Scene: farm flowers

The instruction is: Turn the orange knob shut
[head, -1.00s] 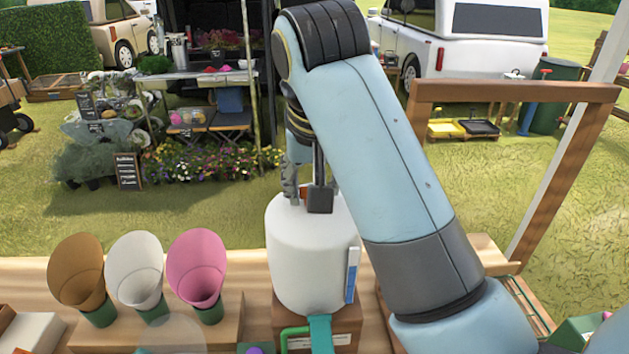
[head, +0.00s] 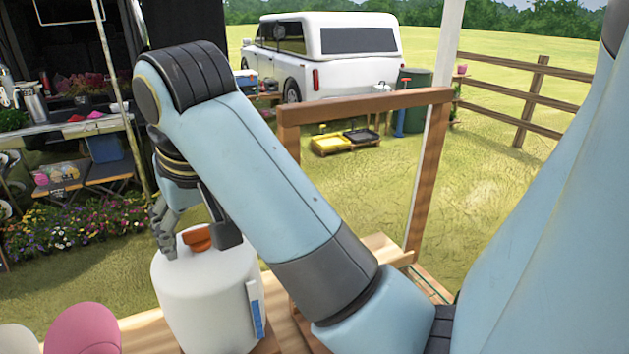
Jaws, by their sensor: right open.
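The orange knob (head: 198,238) sits on top of a white, rounded tank (head: 205,300). A blue-and-white strip (head: 255,309) runs up the tank's right side. My right gripper (head: 199,245) points down over the tank top, open. One finger is left of the knob and the other is right of it, with the knob between them. I cannot tell whether either finger touches it. My left gripper is not in view.
A wooden frame (head: 365,100) rises right of my forearm. The stall, white car (head: 335,58) and fence lie farther back on the grass.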

